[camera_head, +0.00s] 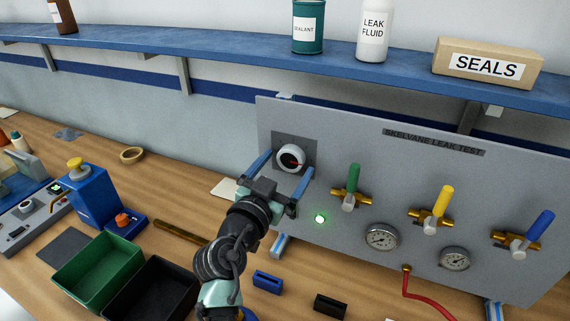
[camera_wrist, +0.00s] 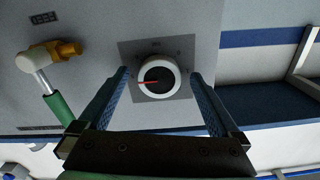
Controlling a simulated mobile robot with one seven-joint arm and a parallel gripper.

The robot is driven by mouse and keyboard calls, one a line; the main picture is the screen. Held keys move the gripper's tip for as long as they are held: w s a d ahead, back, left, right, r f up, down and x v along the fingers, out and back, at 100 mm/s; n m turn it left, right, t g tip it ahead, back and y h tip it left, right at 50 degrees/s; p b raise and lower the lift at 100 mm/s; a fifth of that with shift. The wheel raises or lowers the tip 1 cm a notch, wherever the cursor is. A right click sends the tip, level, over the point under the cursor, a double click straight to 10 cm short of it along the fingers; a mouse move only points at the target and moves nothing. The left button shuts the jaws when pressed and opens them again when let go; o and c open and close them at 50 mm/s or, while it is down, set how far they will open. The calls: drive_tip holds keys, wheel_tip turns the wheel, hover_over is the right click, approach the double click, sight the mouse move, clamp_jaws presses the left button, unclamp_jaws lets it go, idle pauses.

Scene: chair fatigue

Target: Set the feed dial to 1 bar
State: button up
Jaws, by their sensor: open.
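The feed dial (camera_head: 291,158) is a round white knob on a dark square plate at the left of the grey test panel. In the wrist view the dial (camera_wrist: 158,77) shows a red pointer line, and the scale marks around it are too small to read. My gripper (camera_head: 284,168) is open, with its two blue fingers on either side of the dial. In the wrist view the fingers of my gripper (camera_wrist: 160,85) stand left and right of the dial with a gap on each side. I cannot tell how far the fingertips are from the panel.
Green (camera_head: 353,180), yellow (camera_head: 443,201) and blue (camera_head: 541,225) valve handles sit to the right on the panel. Two gauges (camera_head: 381,237) (camera_head: 455,259) and a lit green lamp (camera_head: 320,219) are below. A blue shelf (camera_head: 230,43) runs above. Green (camera_head: 98,272) and black bins stand on the bench.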

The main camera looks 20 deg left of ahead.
drive_tip(key=c, duration=1.4)
drive_tip(key=shift+w+n, duration=0.1)
drive_tip(key=shift+n, duration=0.2)
